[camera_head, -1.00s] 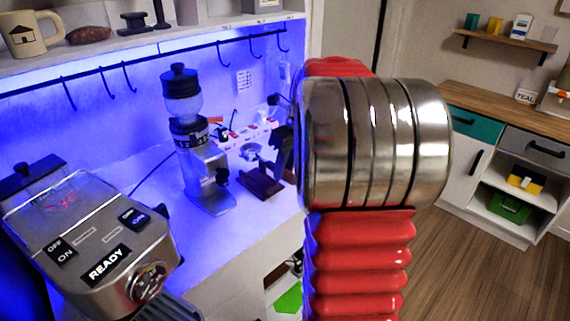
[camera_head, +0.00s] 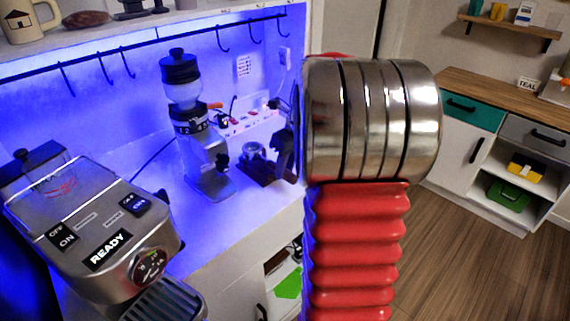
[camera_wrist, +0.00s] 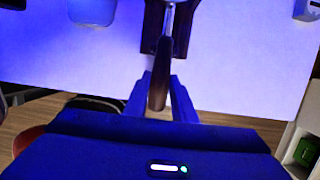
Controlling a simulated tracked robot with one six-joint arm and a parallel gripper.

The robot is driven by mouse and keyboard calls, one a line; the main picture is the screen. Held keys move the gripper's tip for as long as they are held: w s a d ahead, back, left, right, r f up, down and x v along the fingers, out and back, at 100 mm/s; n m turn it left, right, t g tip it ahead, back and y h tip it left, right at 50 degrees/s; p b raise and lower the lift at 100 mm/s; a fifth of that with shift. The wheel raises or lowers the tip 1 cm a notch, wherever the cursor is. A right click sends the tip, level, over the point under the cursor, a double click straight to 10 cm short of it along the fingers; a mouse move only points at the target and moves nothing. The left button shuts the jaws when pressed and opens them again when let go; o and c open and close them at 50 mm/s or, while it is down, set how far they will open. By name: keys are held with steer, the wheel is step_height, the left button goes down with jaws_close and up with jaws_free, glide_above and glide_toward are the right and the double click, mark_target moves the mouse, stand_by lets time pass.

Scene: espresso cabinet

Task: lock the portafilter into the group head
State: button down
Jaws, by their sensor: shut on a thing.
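The portafilter (camera_head: 253,151) sits at the dark stand on the counter, right of the grinder; my arm partly covers this area in the head view. In the wrist view its dark handle (camera_wrist: 160,82) points toward me, with the metal part at the top edge. My gripper (camera_wrist: 159,88) has a finger on each side of the handle and is shut on it. The gripper is hidden in the head view. The espresso machine (camera_head: 95,225) stands at the left, its front panel reading READY. Its group head is hidden from this angle.
The grinder (camera_head: 190,130) stands between the machine and the dark stand (camera_head: 270,170). A power strip (camera_head: 245,122) with cables lies behind. A hook rail (camera_head: 150,55) and shelf run above the counter. A wooden-topped cabinet (camera_head: 490,95) stands right, beyond open floor.

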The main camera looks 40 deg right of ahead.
steer(key=shift+f, duration=0.3)
steer(key=c, duration=1.4)
jaws_free()
steer(key=v, duration=1.3)
steer(key=shift+r, duration=0.35)
steer(key=shift+s, duration=0.15)
